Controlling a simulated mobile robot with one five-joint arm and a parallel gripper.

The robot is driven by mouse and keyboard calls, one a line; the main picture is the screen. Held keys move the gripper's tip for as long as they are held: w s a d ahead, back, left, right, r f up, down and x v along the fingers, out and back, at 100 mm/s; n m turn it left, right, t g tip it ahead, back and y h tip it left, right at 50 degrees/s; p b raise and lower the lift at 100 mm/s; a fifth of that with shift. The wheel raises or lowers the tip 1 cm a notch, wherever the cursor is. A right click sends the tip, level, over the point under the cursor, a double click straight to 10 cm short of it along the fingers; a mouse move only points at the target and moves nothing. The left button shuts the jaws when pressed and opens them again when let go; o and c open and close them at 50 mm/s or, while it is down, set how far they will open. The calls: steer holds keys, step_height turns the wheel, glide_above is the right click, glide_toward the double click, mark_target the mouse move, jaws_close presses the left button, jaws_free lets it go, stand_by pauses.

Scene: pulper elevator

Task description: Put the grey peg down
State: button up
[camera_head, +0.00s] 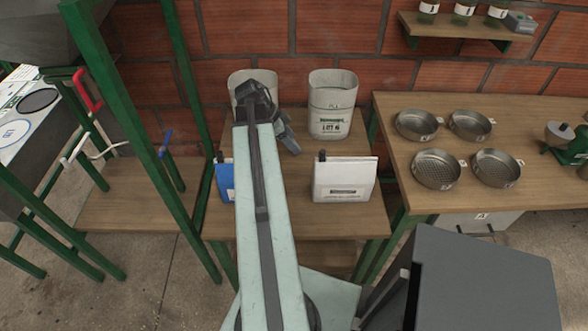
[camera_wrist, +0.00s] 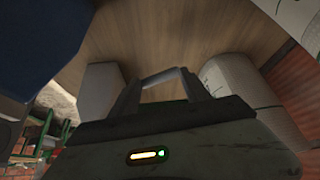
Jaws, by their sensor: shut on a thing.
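My gripper (camera_head: 287,138) is over the middle wooden table in the head view, in front of the bins by the brick wall. In the wrist view a short grey bar, which looks like the grey peg (camera_wrist: 164,76), spans between the dark fingertips of my gripper (camera_wrist: 163,90). The gripper is shut on it. The peg cannot be made out in the head view. In the wrist view bare wooden tabletop (camera_wrist: 160,40) shows beyond the peg. Whether the peg touches the wood cannot be told.
A white bin (camera_head: 330,110) and a partly hidden one (camera_head: 240,78) stand at the back. A white box (camera_head: 345,185) and a blue box (camera_head: 224,182) stand at the front. Metal sieves (camera_head: 436,172) sit on the right table. Green posts (camera_head: 120,110) rise at left.

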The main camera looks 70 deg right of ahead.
mark_target(297, 165)
steer(key=shift+f+b, duration=5.1)
steer(key=o, duration=1.3)
steer(key=shift+r, duration=0.1)
